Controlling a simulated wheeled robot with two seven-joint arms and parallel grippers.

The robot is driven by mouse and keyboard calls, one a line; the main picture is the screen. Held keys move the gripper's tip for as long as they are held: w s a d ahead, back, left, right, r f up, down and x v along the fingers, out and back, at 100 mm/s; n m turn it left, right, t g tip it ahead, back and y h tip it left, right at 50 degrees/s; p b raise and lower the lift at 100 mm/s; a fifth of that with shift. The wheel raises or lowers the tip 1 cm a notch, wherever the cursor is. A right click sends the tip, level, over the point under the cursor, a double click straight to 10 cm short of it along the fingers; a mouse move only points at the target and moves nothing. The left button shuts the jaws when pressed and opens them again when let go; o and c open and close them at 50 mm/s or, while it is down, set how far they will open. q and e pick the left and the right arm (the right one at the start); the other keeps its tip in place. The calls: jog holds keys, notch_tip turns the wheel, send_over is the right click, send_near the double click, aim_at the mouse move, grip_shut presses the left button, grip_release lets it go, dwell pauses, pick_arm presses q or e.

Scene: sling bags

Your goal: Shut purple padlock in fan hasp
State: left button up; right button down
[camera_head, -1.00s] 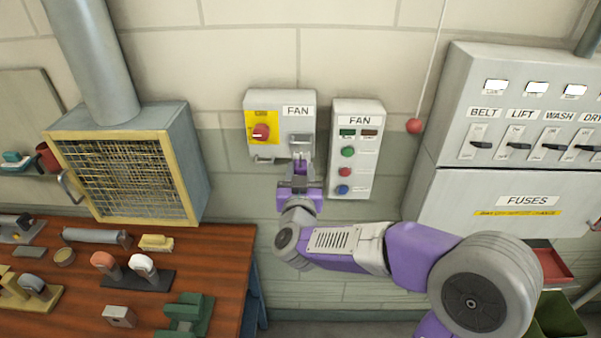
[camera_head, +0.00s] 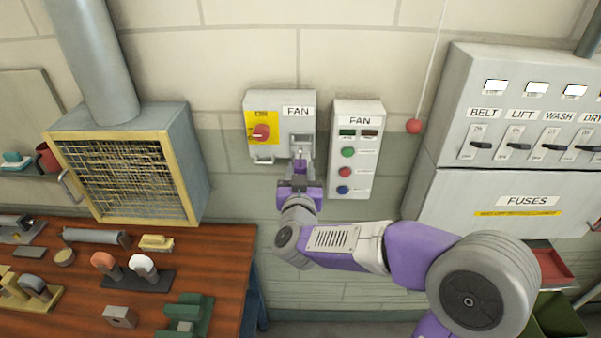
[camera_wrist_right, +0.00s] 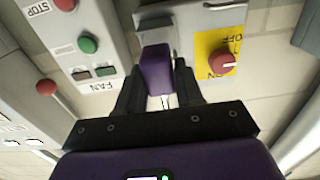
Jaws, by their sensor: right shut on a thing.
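The purple padlock (camera_wrist_right: 157,68) is between the fingers of my right gripper (camera_wrist_right: 160,88) in the right wrist view, which shows the panels upside down. My right gripper (camera_head: 301,174) is shut on it just below the hasp (camera_head: 302,141) at the lower right of the grey FAN switch box (camera_head: 275,103). The padlock's body hides much of the hasp in the wrist view. I cannot tell whether its shackle passes through the hasp or is closed. My left gripper is out of view.
A FAN button panel (camera_head: 369,109) stands close to the right of the switch box. The red rotary switch (camera_head: 261,132) is on the box's left. A caged fan unit (camera_head: 186,135) is further left, above a workbench (camera_head: 228,245) with several locks.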

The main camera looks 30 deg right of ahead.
jog(key=shift+x, duration=3.5)
jog(key=shift+f, duration=0.15)
grip_release()
jog(key=shift+v, duration=3.5)
jog(key=shift+f, duration=0.1)
